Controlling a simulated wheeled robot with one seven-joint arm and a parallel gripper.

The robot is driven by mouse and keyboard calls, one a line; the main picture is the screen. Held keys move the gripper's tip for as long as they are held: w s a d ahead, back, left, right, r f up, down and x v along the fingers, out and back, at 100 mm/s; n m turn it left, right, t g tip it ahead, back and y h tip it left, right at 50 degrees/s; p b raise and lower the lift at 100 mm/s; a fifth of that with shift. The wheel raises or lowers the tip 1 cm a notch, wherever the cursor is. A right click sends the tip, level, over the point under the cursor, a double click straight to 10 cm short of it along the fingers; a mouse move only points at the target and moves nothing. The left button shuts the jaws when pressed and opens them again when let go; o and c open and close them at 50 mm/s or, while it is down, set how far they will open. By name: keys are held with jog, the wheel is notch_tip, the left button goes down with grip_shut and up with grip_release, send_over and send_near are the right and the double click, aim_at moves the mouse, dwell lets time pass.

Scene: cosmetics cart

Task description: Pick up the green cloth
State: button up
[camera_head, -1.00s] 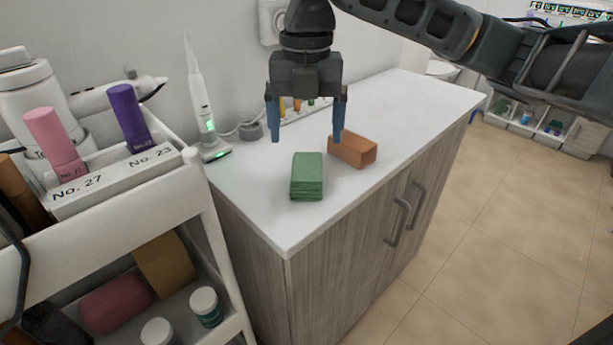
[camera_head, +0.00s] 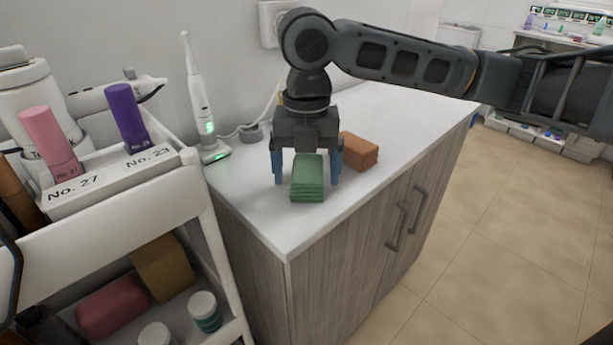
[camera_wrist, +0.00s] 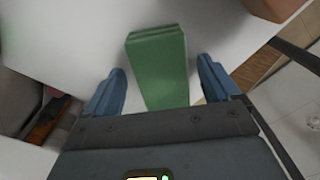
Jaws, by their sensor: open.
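The green cloth (camera_head: 308,180) is a folded stack lying on the white counter top near its front left corner. It also shows in the wrist view (camera_wrist: 158,65), between the two blue fingers and reaching out beyond their tips. My gripper (camera_head: 306,182) points down at the cloth, with one blue finger on each side of it. The fingers are open, and a gap shows between each finger and the cloth in the wrist view (camera_wrist: 160,82). The cloth's far end is partly hidden behind the gripper in the head view.
An orange-brown folded block (camera_head: 359,150) lies just right of my gripper. A white electric device (camera_head: 203,110) stands upright at the counter's left back. A white cart (camera_head: 110,215) with bottles stands at the left. The counter (camera_head: 415,115) is clear toward the right back.

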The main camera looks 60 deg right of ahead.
aim_at(307, 167)
jog(key=c, duration=1.1)
jog(key=shift+c, duration=0.2)
jog(key=shift+r, duration=0.15)
notch_tip(307, 167, up, 4)
jog(key=shift+r, duration=0.1)
jog(key=s+d+r, duration=0.5)
jog(key=s+r, duration=0.1)
jog(key=s, duration=0.4)
jog(key=shift+s+d+r, duration=0.15)
jog(key=shift+s+r, duration=0.05)
jog(key=shift+r, duration=0.05)
jog(key=o, duration=0.6)
jog(key=shift+c, duration=0.2)
jog(key=c, duration=0.4)
jog(key=shift+o, duration=0.2)
